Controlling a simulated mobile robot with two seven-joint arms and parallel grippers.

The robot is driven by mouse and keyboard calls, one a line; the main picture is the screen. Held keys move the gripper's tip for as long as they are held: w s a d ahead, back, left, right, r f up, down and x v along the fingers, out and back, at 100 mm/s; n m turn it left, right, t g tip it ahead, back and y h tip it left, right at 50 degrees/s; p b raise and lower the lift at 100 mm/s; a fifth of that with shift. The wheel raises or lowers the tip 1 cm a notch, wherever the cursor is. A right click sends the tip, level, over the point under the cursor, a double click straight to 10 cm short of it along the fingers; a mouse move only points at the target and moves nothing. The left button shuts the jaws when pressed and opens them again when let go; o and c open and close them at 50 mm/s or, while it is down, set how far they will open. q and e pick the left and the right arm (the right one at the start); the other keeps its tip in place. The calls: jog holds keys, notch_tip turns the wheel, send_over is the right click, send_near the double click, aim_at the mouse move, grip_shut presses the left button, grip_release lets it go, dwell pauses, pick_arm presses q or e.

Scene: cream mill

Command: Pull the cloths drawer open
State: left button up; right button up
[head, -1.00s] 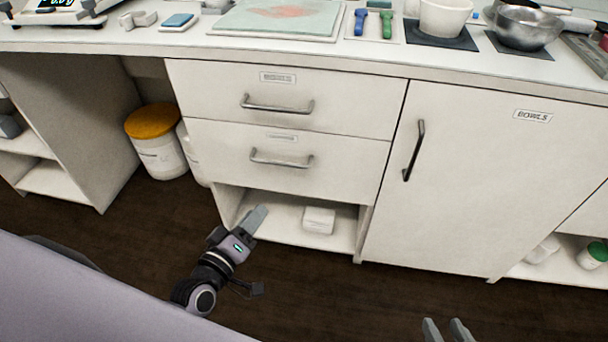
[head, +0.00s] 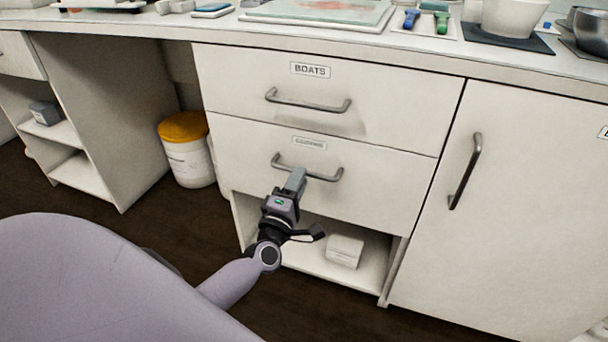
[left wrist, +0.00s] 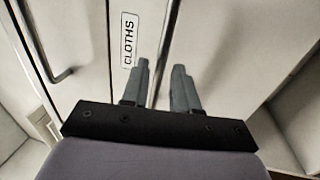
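The cloths drawer (head: 370,190) is the lower of two white drawers and is closed. Its label (left wrist: 128,40) reads CLOTHS in the left wrist view. Its grey bar handle (head: 325,177) runs level across the front. My left gripper (head: 297,174) is at the left half of this handle. In the left wrist view its two fingers (left wrist: 161,75) are apart, and the handle (left wrist: 171,30) runs between them in the picture. I cannot tell how deep the bar sits between the fingers. The fingertips hide part of the handle in the head view. My right gripper is out of view.
The boats drawer (head: 400,120) above is closed, with its own bar handle (head: 308,106). An open shelf below holds a white box (head: 345,251). A closed cupboard door (head: 530,200) stands right. A yellow-lidded tub (head: 187,150) stands on the floor left.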

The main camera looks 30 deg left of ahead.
pick_arm(q)
jog(key=shift+x, duration=1.5)
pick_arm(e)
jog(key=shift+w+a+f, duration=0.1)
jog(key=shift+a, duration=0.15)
pick_arm(q)
grip_shut()
jog(key=shift+s, duration=0.1)
